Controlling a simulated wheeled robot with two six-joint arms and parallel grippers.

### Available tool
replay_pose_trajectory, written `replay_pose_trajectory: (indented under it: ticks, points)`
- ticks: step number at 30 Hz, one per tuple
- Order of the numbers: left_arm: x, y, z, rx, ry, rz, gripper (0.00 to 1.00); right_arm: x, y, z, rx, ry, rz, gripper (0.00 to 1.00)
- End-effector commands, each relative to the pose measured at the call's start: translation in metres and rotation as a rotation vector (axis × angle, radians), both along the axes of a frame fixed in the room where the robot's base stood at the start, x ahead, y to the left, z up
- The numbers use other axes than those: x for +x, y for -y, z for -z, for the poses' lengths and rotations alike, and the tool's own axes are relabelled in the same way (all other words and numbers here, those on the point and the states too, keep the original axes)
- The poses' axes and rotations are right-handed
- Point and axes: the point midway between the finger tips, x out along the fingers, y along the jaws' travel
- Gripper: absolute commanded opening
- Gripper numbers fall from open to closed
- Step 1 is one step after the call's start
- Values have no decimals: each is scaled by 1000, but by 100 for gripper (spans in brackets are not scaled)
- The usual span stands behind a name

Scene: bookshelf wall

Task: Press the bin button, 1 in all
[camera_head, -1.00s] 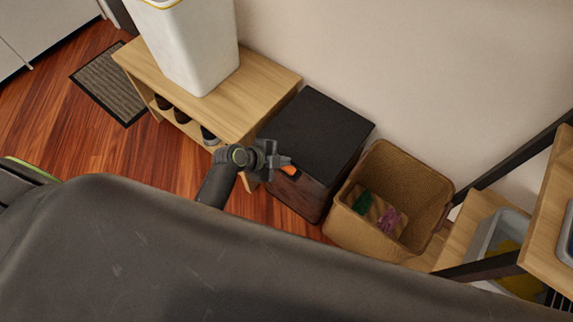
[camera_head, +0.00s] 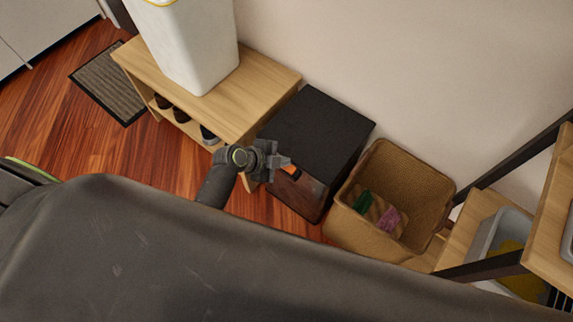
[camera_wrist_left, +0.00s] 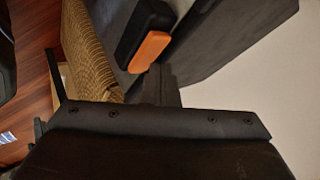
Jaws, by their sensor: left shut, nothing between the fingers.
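The bin (camera_head: 322,125) is a black-topped box with a dark, glossy front, standing on the floor against the wall. Its orange button (camera_head: 292,172) shows at the upper front edge, partly hidden by my gripper. In the left wrist view the orange button (camera_wrist_left: 150,50) sits beside a black block on the bin's front. My left gripper (camera_head: 284,163) is shut and empty, right at the button in the head view. In the wrist view the fingertips (camera_wrist_left: 160,82) are close to the button's lower end; I cannot tell whether they touch it. My right gripper is out of view.
A wooden shoe bench (camera_head: 262,85) with a tall white bin (camera_head: 190,45) on it stands left of the black bin. A woven basket (camera_head: 425,185) holding small green and purple items stands close to its right. A shelf (camera_head: 553,215) is at the far right.

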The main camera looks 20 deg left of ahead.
Motion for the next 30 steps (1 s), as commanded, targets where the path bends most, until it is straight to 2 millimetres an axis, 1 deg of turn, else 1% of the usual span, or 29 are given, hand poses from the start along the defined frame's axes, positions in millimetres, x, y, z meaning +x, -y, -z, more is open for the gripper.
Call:
replay_pose_trajectory:
  ticks: [11, 30]
  points:
    - [0, 0, 0, 0, 0, 0, 0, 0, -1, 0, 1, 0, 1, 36]
    - [0, 0, 8, 0, 0, 0, 0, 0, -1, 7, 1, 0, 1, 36]
